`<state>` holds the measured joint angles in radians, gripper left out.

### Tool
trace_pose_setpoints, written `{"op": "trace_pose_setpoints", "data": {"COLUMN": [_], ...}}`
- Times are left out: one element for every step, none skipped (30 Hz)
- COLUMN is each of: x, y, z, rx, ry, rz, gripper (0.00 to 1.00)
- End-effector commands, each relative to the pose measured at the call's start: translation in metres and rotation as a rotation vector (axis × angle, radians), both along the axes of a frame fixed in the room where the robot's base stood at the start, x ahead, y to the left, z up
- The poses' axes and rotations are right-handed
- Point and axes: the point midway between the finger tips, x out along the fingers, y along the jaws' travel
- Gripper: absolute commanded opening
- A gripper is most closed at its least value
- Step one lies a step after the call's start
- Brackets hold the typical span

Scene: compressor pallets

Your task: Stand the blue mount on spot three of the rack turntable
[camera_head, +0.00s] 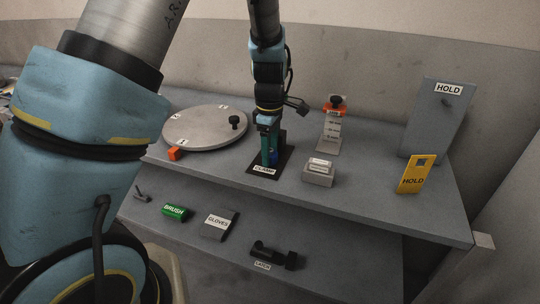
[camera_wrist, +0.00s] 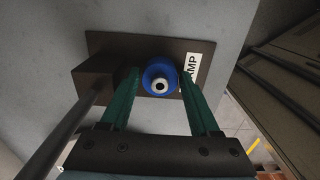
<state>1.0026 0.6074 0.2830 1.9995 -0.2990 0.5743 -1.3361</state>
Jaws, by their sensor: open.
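The blue mount (camera_wrist: 160,78) is round with a pale hub and dark centre, seen end-on in the wrist view. It stands at the dark clamp base (camera_wrist: 110,45), labelled CLAMP; in the head view it is partly hidden behind my fingers (camera_head: 273,156). My gripper (camera_wrist: 160,100) is open, with one green finger on each side of the mount; I cannot tell whether they touch it. In the head view my gripper (camera_head: 268,148) points down over the clamp base (camera_head: 257,169). The round grey turntable (camera_head: 195,132) lies left of the clamp, with small numbered labels near its rim and a black knob.
An orange block (camera_head: 174,154) sits at the turntable's front edge. Right of the clamp are a grey block (camera_head: 319,173), an orange-topped gauge stand (camera_head: 333,125), a HOLD panel (camera_head: 435,120) and a yellow HOLD tag (camera_head: 416,174). A lower shelf holds a green brush box (camera_head: 175,212) and gloves (camera_head: 219,224).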

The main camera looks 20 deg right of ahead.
Motion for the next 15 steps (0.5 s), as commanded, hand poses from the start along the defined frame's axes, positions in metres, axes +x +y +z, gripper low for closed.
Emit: {"op": "trace_pose_setpoints", "data": {"x": [0.0001, 0.0000, 0.0000, 0.0000, 0.0000, 0.0000, 0.0000, 0.0000, 0.0000, 0.0000, 0.0001, 0.0001, 0.0000, 0.0001, 0.0001], "y": [-0.0001, -0.0001, -0.0001, -0.0001, -0.0001, -0.0001, -0.0001, -0.0001, -0.0001, -0.0003, -0.0002, -0.0002, -0.0003, -0.0002, -0.0002], "z": [-0.0001, 0.0000, 0.0000, 0.0000, 0.0000, 0.0001, 0.0001, 0.0001, 0.0002, 0.0002, 0.0002, 0.0002, 0.0003, 0.0003, 0.0003], "rx": [0.000, -0.001, 0.000, 0.000, 0.000, -0.001, 0.000, -0.001, 0.000, -0.001, -0.001, -0.001, -0.001, -0.001, -0.001], "ry": [0.000, -0.001, 0.000, 0.000, 0.000, -0.001, 0.000, -0.001, 0.000, -0.001, -0.001, -0.001, -0.001, -0.001, -0.001], "rz": [0.000, 0.000, 0.000, 0.000, 0.000, 0.000, 0.000, 0.000, 0.000, 0.000, 0.000, 0.000, 0.000, 0.000, 0.000], "gripper": [0.62, 0.62, 0.62, 0.62, 0.60, 0.56, 0.52, 0.49, 0.44, 0.41, 0.38, 0.33, 0.30, 0.26, 0.22]}}
